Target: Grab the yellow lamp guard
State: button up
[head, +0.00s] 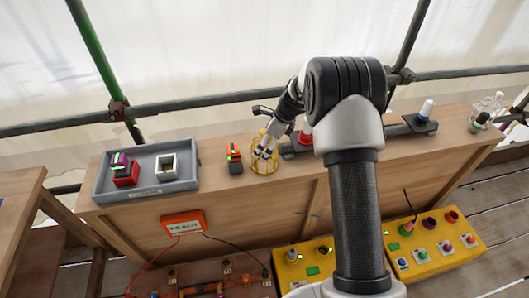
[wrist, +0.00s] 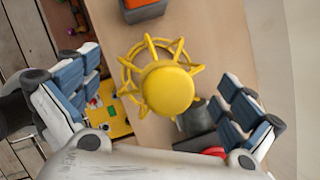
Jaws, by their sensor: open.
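The yellow lamp guard (head: 264,162) is a round wire cage standing on the wooden bench, left of my arm in the head view. In the wrist view I look down on the lamp guard (wrist: 168,88), with its solid round cap in the middle and its ribs spreading out to a ring. My gripper (head: 266,153) is over the lamp guard. In the wrist view my gripper (wrist: 160,112) is open, with one finger on the left and one on the right of the guard, both with visible gaps to it.
An orange and dark device (head: 234,157) stands just left of the guard. A grey tray (head: 146,190) holds a red item and a white block. A red-topped part (head: 306,134) on a dark base is close to the right.

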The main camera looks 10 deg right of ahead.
jog(key=shift+w+a+f, duration=0.15)
jog(key=shift+a+f, duration=0.1)
jog(key=shift+f, duration=0.4)
jog(key=c, duration=1.1)
